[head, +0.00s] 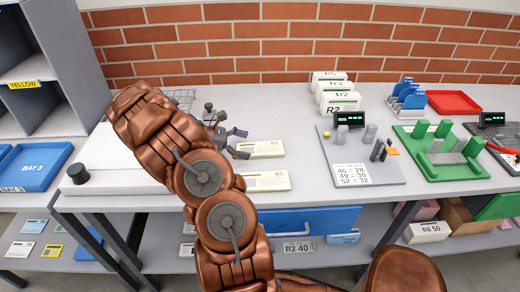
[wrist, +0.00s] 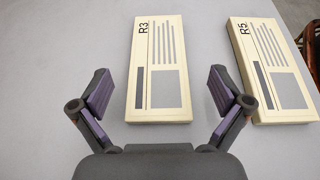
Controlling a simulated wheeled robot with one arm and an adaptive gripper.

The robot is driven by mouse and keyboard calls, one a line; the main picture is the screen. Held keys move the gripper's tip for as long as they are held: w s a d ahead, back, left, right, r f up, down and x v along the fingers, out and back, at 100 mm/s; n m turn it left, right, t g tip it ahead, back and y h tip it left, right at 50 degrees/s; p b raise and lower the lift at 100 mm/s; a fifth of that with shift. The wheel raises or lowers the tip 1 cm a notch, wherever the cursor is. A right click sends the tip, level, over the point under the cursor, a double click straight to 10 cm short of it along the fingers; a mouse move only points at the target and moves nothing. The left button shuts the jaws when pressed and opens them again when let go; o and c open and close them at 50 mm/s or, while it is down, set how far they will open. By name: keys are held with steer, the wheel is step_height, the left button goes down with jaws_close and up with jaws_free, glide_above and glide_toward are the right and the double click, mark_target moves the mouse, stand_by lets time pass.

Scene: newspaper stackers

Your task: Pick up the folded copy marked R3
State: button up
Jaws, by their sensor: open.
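The folded copy marked R3 (wrist: 160,70) is a thin cream block lying flat on the grey table, its printed face up. In the wrist view its near end shows between my two fingers, with a gap on each side. In the head view it is the farther of two cream copies (head: 262,149), just right of my gripper (head: 240,143). My gripper (wrist: 160,88) is open and empty. I cannot tell how high the fingers are above the table.
A similar copy marked R5 (wrist: 268,72) lies close to the right of R3; in the head view it is nearer (head: 264,181). A grey board (head: 375,172), a green fixture (head: 440,160) and stacked copies (head: 338,102) stand farther right.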

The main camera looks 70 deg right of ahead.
mark_target(264, 148)
steer(key=p+x, duration=0.1)
steer(key=x, duration=0.2)
steer(key=shift+d+r, duration=0.1)
steer(key=shift+d, duration=0.1)
steer(key=shift+p+x, duration=0.4)
steer(key=shift+x, duration=0.45)
steer(key=shift+w+a, duration=0.1)
steer(key=c, duration=1.3)
steer(key=shift+o, duration=0.2)
